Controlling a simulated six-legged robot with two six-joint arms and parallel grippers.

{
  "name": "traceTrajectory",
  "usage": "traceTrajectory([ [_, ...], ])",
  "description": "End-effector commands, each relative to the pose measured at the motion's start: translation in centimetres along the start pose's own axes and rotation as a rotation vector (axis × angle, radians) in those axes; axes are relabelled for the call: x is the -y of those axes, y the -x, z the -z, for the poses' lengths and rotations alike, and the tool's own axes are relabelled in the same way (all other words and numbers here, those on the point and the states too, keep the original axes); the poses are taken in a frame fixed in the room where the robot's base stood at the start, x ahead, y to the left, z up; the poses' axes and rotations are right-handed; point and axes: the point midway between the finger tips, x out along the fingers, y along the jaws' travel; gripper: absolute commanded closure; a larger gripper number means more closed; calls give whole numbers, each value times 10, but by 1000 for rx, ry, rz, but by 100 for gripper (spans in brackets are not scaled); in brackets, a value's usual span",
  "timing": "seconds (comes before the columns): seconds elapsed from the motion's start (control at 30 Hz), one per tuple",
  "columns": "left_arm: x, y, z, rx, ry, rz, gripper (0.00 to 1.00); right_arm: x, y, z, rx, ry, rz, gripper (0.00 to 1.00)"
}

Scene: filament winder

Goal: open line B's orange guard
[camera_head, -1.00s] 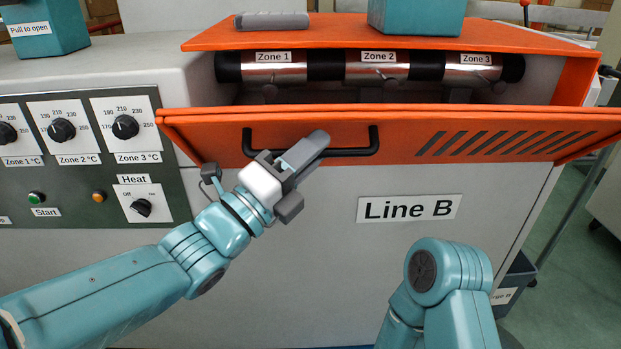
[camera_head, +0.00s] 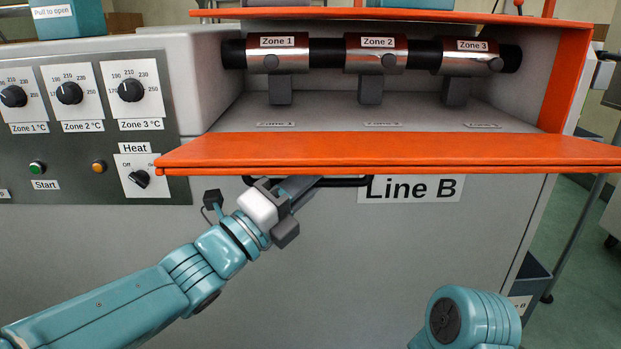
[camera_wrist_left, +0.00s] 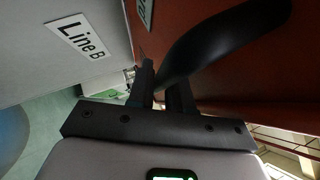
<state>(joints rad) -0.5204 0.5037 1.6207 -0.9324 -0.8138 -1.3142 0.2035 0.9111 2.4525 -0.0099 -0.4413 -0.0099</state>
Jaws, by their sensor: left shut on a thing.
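Line B's orange guard (camera_head: 400,150) is folded down to about level in the head view, its face turned mostly underneath. It fills the upper right of the left wrist view (camera_wrist_left: 235,80). Its black handle (camera_head: 345,182) hangs under the front edge and is partly hidden; it shows as a dark curved bar in the left wrist view (camera_wrist_left: 215,38). My left gripper (camera_head: 292,190) is shut on the handle, below the guard. My right arm shows only as a link at the lower right; its gripper is out of view.
Behind the guard is the open bay with the heater barrel (camera_head: 375,55), labelled Zone 1 to Zone 3. The control panel (camera_head: 90,130) with knobs is on the left. A Line B sign (camera_head: 410,189) is below the guard. The space in front is clear.

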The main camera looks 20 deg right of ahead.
Motion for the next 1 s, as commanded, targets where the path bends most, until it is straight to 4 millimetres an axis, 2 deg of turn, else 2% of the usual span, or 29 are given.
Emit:
traceTrajectory([
  [0.3,-14,2,4,-7,-6,12,100,-3,-10,5,-22,5,1,57],
  [0.8,-16,3,5,-4,-3,10,100,-3,-10,6,-26,6,1,57],
  [0.83,-16,4,5,-4,-3,10,71,-3,-10,6,-26,6,1,57],
  [0.87,-16,4,5,-4,-3,10,62,-3,-10,6,-26,6,1,57],
  [1.0,-14,4,6,-3,-4,11,62,-3,-10,6,-25,6,1,57],
])
